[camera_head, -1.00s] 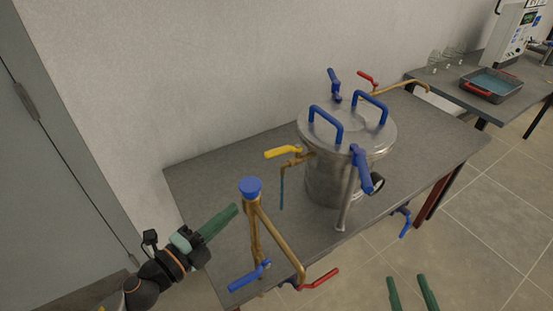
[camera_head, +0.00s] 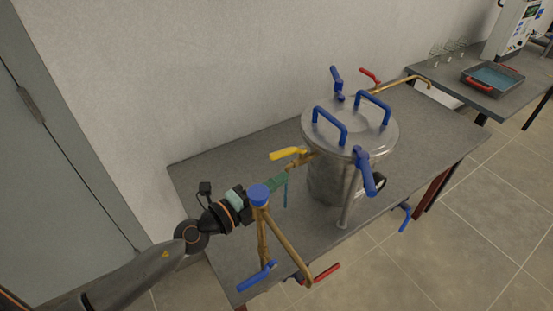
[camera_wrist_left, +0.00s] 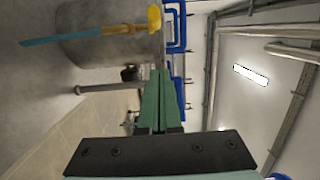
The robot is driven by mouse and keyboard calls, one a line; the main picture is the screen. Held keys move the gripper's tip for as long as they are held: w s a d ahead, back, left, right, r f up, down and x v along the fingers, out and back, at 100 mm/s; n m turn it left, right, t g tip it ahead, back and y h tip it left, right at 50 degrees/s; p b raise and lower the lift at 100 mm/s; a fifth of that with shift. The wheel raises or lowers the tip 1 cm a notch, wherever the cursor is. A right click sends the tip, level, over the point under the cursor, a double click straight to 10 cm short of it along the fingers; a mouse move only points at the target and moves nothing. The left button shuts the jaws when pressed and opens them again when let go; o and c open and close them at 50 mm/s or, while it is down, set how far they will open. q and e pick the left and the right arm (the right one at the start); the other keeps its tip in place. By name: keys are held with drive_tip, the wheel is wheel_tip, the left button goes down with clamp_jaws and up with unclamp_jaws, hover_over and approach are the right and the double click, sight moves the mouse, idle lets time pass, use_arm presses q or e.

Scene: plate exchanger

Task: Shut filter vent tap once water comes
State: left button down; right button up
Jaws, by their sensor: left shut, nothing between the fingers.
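The filter is a steel vessel (camera_head: 325,178) with a lid on the table. Its yellow tap handle (camera_head: 288,154) sits on a brass pipe at the vessel's left side; it also shows in the left wrist view (camera_wrist_left: 154,18). A thin blue stream, seemingly water, hangs below the tap (camera_head: 285,195) and shows in the left wrist view (camera_wrist_left: 55,38). My left gripper (camera_head: 284,177) has green fingers, shut and empty, just below and left of the tap, behind the blue-capped brass pipe. Contact with the tap cannot be told. My right gripper is out of view.
A brass pipe with a blue cap (camera_head: 258,194) stands in front, with blue (camera_head: 257,277) and red (camera_head: 322,274) levers low down. Blue lid handles (camera_head: 330,126) rise from the vessel. A tray of water (camera_head: 492,80) sits on the far table. The table's left back is clear.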

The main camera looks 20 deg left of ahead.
sight(288, 152)
use_arm(q)
drive_tip(key=shift+w+a+b, duration=0.3)
drive_tip(key=shift+w+b, duration=0.05)
drive_tip(key=shift+w, duration=0.45)
drive_tip(key=shift+w+a+b, duration=0.3)
drive_tip(key=shift+w+b, duration=0.05)
drive_tip(key=shift+w, duration=0.45)
drive_tip(key=shift+w+a+b, duration=0.3)
drive_tip(key=shift+w+b, duration=0.05)
drive_tip(key=shift+w, duration=0.45)
